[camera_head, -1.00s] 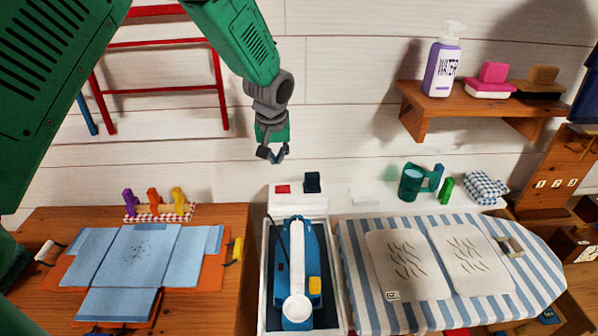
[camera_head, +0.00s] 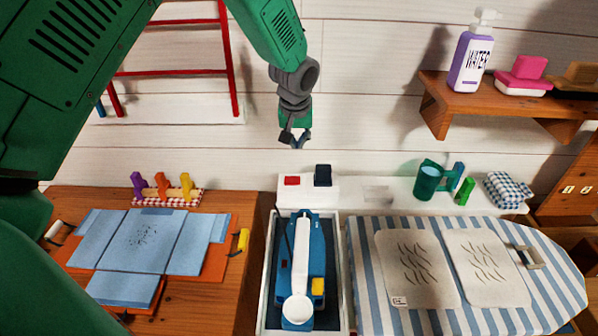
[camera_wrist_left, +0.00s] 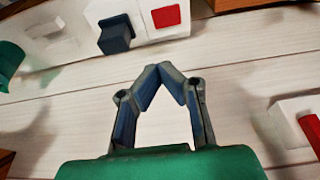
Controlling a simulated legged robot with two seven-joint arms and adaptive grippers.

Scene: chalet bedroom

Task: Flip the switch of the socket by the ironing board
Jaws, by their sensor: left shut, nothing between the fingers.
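The white socket strip (camera_head: 340,190) runs along the wall behind the ironing board (camera_head: 365,290). It carries a red switch (camera_head: 292,181) and, to its right, a dark plug (camera_head: 323,175). My left gripper (camera_head: 295,143) hangs above the red switch, shut and empty, apart from it. In the left wrist view the gripper's fingertips (camera_wrist_left: 161,68) meet in a point below the red switch (camera_wrist_left: 166,16) in the picture, with the dark plug (camera_wrist_left: 116,35) to the left. My right gripper is not in view.
A blue iron (camera_head: 299,260) rests in a white tray left of the board. A green mug (camera_head: 427,182) stands on the strip. A red rack (camera_head: 232,60) is on the wall at left.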

